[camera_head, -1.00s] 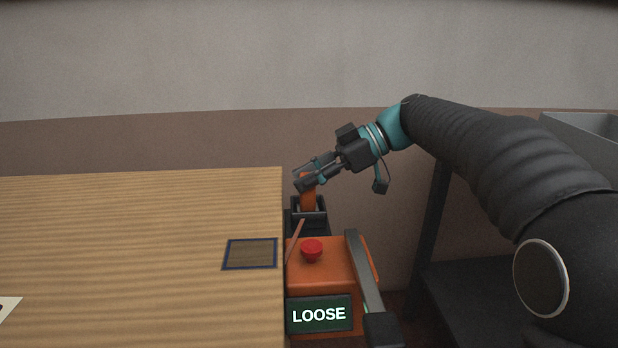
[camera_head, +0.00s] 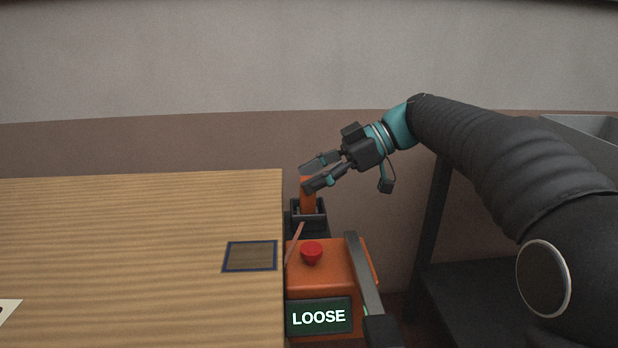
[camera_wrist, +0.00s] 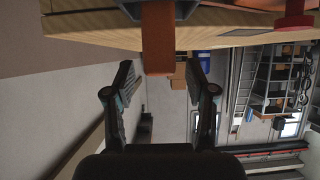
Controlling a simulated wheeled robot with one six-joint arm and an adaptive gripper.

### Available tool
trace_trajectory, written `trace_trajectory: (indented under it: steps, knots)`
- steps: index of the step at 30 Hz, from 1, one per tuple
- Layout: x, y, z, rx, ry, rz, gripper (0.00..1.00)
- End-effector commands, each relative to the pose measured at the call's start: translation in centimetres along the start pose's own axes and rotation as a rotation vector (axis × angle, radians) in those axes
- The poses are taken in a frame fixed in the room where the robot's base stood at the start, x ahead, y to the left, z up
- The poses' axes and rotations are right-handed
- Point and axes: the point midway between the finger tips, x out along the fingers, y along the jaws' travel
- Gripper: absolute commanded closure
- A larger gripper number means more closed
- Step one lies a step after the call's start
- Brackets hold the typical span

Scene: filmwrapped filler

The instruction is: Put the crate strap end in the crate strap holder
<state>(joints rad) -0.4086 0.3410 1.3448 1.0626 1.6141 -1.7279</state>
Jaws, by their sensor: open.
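The orange crate strap end (camera_head: 307,198) stands upright in the dark crate strap holder (camera_head: 321,213), beyond the orange box. Its lower part is hidden inside the holder. My gripper (camera_head: 306,178) is open near the strap end's top. In the wrist view the strap end (camera_wrist: 158,38) hangs down in the upside-down picture, between and just ahead of the two spread fingertips (camera_wrist: 162,80). Gaps show on both sides of it. The dark holder (camera_wrist: 185,10) is at the top edge there, partly hidden by the strap end.
The orange box (camera_head: 340,262) carries a red button (camera_head: 312,252), a grey lever (camera_head: 363,272) and a display (camera_head: 319,317) reading LOOSE. A wooden table (camera_head: 120,250) with a blue-framed square (camera_head: 250,256) fills the left. A dark stand (camera_head: 470,290) is at right.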

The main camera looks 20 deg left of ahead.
Motion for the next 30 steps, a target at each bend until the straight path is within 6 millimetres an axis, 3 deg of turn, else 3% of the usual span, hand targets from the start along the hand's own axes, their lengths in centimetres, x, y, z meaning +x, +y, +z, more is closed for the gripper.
trace_trajectory:
  steps: [9,15,21,30]
  knots:
    - [-6.5,0.1,0.0,0.000,-0.001,0.005,0.44]
    - [-9.4,0.1,0.0,0.001,0.000,0.003,0.44]
    - [-10.7,0.0,0.1,0.001,0.000,0.001,0.44]
    - [-10.9,-0.3,0.1,0.022,-0.012,0.012,0.44]
